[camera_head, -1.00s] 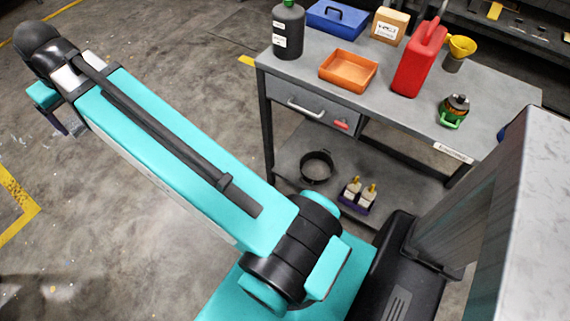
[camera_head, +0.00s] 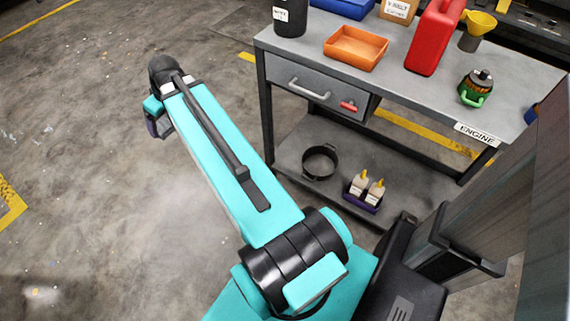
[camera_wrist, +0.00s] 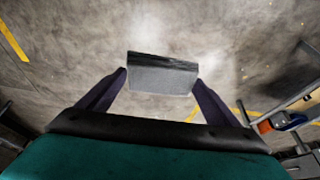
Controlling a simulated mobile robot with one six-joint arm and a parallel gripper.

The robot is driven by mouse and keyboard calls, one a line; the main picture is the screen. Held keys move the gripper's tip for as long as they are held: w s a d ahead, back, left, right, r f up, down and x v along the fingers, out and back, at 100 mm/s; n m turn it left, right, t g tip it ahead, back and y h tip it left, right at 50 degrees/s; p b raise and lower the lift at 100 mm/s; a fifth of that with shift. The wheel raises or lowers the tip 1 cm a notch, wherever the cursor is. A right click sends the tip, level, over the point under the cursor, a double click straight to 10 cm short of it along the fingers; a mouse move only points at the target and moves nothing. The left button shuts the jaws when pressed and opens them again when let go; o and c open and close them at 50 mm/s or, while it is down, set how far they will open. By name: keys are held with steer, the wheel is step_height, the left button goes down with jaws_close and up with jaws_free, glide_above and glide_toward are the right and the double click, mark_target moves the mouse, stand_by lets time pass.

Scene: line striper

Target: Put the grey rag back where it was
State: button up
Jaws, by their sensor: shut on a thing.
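The grey rag (camera_wrist: 162,74) is a folded, block-like piece with a darker upper face. In the wrist view it sits between the two dark fingers of my gripper (camera_wrist: 161,80), which are shut on it. It is held in the air above the bare concrete floor. In the head view my arm reaches to the upper left, clear of the workbench (camera_head: 400,88). The rag cannot be made out there, as the wrist hides it.
The bench top holds an orange tray (camera_head: 355,48), a red can (camera_head: 432,40), a dark bottle (camera_head: 290,15), a yellow funnel (camera_head: 480,23) and a green-handled item (camera_head: 475,90). The lower shelf has a black ring pan (camera_head: 320,162) and small bottles in a holder (camera_head: 367,188).

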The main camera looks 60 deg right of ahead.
steer(key=s+d+f+b, duration=0.6)
steer(key=s+d+f, duration=0.1)
steer(key=f, duration=0.7)
steer(key=s+d+f+b, duration=0.5)
steer(key=s+d+f, duration=0.2)
steer(key=f, duration=0.8)
steer(key=s+d+f+b, duration=0.6)
steer(key=s+f, duration=0.2)
steer(key=f, duration=0.6)
steer(key=shift+s+d+f+m+b, duration=0.2)
steer(key=shift+s+d+m+b, duration=0.1)
steer(key=shift+d+m+b, duration=0.1)
steer(key=d+b, duration=0.2)
steer(key=d, duration=1.4)
steer(key=shift+d+b, duration=0.25)
steer(key=shift+b, duration=0.15)
steer(key=shift+d, duration=0.8)
steer(key=shift+f+b, duration=0.95)
steer(key=shift+f, duration=0.8)
steer(key=shift+f, duration=0.1)
